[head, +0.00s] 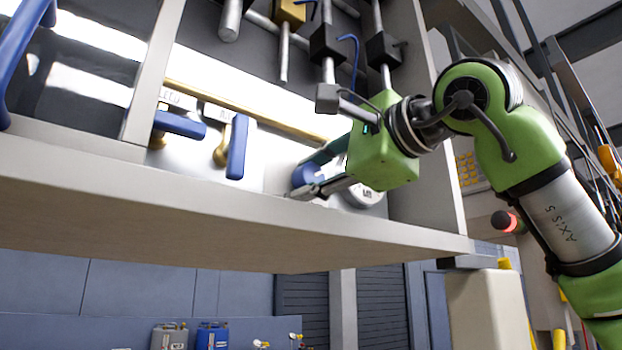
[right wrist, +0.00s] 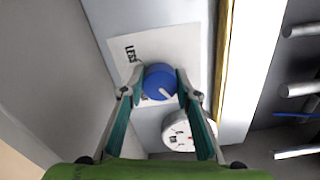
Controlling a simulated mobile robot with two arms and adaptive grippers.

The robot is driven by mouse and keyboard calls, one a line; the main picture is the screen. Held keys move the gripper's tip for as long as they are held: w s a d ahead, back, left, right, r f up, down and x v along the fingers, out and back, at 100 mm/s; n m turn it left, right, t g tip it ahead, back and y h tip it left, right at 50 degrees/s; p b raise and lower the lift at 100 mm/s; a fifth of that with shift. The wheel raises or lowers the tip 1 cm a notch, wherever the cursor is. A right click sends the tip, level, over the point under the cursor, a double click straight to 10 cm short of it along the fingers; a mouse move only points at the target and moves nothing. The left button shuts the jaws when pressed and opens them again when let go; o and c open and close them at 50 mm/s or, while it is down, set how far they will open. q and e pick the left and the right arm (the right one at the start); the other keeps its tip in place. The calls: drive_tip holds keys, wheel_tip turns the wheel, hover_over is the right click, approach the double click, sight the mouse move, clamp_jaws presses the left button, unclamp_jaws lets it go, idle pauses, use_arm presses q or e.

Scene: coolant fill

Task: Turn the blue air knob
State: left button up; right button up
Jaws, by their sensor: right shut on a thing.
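The blue air knob (right wrist: 160,82) is round with a pale pointer line. It sits on a white label plate marked "LESS" (right wrist: 185,45) in the right wrist view. In the head view the knob (head: 305,174) shows partly behind my gripper fingers. My right gripper (right wrist: 158,84) has a finger on each side of the knob and is shut on it. In the head view the right gripper (head: 312,178) reaches in from the right, above the shelf edge. The knob's far side is hidden. My left gripper is not in view.
A round white gauge (right wrist: 188,130) sits close beside the knob. Two blue lever handles (head: 237,147) and a brass pipe (head: 245,108) are to the left in the head view. The grey shelf edge (head: 230,215) runs below; metal pipes (head: 328,70) hang above.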

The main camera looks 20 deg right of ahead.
drive_tip(key=shift+f+m, duration=0.1)
drive_tip(key=shift+m, duration=0.8)
drive_tip(key=o, duration=1.1)
drive_tip(key=shift+s+d, duration=0.1)
drive_tip(key=shift+s, duration=0.1)
drive_tip(key=v, duration=1.1)
drive_tip(key=shift+s+d, duration=0.1)
drive_tip(key=shift+s, duration=0.25)
